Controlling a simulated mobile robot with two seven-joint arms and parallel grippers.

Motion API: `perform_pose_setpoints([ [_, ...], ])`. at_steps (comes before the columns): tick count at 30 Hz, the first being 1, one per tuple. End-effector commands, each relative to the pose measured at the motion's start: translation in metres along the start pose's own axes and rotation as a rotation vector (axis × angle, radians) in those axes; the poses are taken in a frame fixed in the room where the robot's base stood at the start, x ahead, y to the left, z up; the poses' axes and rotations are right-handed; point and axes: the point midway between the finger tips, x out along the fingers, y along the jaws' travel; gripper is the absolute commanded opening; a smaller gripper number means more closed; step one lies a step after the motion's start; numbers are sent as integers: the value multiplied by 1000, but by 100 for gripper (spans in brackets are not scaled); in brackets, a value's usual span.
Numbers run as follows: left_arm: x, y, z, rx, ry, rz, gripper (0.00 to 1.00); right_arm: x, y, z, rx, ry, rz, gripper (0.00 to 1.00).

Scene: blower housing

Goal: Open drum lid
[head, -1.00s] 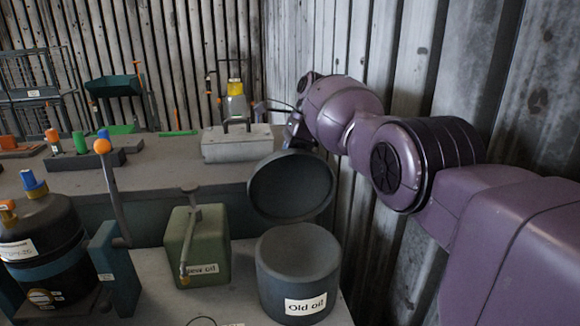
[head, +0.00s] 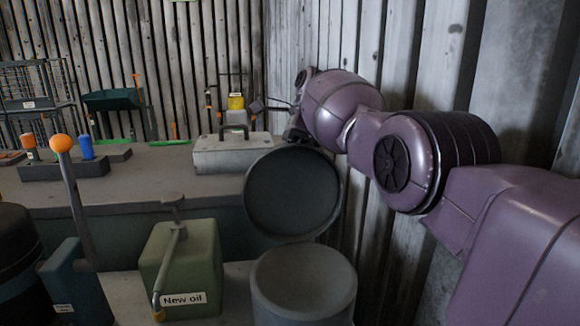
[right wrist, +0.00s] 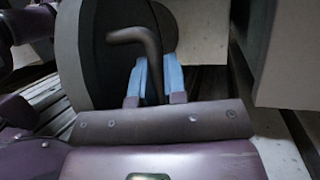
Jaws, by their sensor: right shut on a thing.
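The drum (head: 304,283) is a dark grey cylinder at the bottom middle of the head view, cut off by the lower edge. Its round lid (head: 292,193) stands raised, nearly upright, at the drum's back rim, with its inner face towards me. In the right wrist view my right gripper (right wrist: 154,68) has its blue fingers on either side of the lid's bent handle (right wrist: 134,36) and is shut on it. In the head view the lid hides this gripper and the handle. My left gripper is not in view.
A green "New oil" can (head: 190,265) stands left of the drum. A lever with an orange knob (head: 62,143) rises further left. A grey bench (head: 150,178) with a metal box (head: 232,157) lies behind. A corrugated wall (head: 395,250) is close on the right.

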Motion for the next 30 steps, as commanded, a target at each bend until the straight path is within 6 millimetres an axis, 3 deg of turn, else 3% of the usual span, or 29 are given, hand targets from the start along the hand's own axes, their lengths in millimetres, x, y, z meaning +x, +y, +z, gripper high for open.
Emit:
perform_pose_setpoints([
  [11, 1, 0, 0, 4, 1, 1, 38, -1, 0, 0, 1, 0, 2, 0],
  [12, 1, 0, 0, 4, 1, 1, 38, -1, 0, 0, 1, 0, 2, 14],
  [17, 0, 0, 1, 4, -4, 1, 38, 0, 0, 0, 1, 1, 2, 37],
  [24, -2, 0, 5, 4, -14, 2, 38, 0, 0, 0, 1, 1, 3, 37],
  [30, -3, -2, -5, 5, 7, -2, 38, -6, 5, 0, 0, 1, -1, 37],
])
